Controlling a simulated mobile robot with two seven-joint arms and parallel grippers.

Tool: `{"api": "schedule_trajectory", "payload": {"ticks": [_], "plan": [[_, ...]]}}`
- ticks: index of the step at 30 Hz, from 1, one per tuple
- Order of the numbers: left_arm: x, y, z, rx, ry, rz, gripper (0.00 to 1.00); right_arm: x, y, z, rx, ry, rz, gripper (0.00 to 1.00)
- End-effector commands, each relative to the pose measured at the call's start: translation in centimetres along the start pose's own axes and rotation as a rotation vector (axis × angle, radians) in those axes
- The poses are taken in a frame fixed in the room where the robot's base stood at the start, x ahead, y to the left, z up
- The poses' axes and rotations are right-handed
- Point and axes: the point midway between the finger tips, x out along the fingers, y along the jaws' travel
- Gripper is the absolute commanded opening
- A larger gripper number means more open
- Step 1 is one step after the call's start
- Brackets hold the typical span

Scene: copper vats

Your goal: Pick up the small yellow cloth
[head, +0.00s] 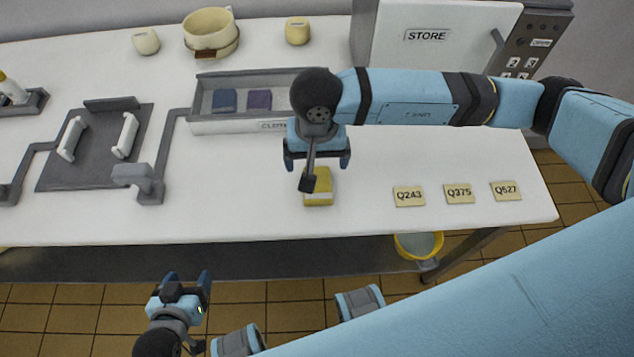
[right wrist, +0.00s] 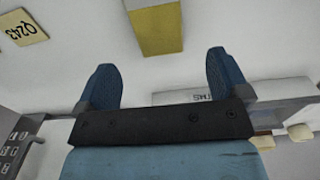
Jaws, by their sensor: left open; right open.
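The small yellow cloth (head: 319,190) lies folded on the white table near its front edge, partly hidden by my right gripper in the head view. In the right wrist view the cloth (right wrist: 157,28) is at the top, beyond and between the open fingers. My right gripper (head: 317,160) is open and empty, pointing down above the table just behind the cloth; it also shows in the right wrist view (right wrist: 160,80). My left gripper (head: 188,284) is open and empty, in front of the table and over the tiled floor.
A grey tray (head: 204,127) behind the right gripper holds a blue cloth (head: 224,100) and a purple cloth (head: 259,99). Tags Q243 (head: 409,196), Q375 (head: 459,193) and Q527 (head: 506,191) lie to the right. A STORE cabinet (head: 436,52) stands behind. A grey rack (head: 97,170) is at left.

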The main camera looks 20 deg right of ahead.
Motion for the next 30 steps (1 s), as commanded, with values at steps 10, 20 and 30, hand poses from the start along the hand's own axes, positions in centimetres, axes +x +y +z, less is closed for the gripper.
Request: {"api": "schedule_trajectory", "payload": {"ticks": [10, 20, 30], "plan": [[0.0, 0.2, -0.2, -0.007, 0.002, 0.0, 0.66, 2.6, 0.1, -0.1, 0.001, -0.003, 0.001, 0.94], [0.1, 0.4, -0.3, -0.018, 0.003, 0.0, 0.66, 6.4, 0.1, -0.4, 0.001, -0.002, -0.001, 0.94], [0.1, 0.3, -0.2, -0.015, 0.002, 0.0, 0.66, 6.3, 0.1, -0.5, 0.001, -0.001, -0.001, 0.52]]}}
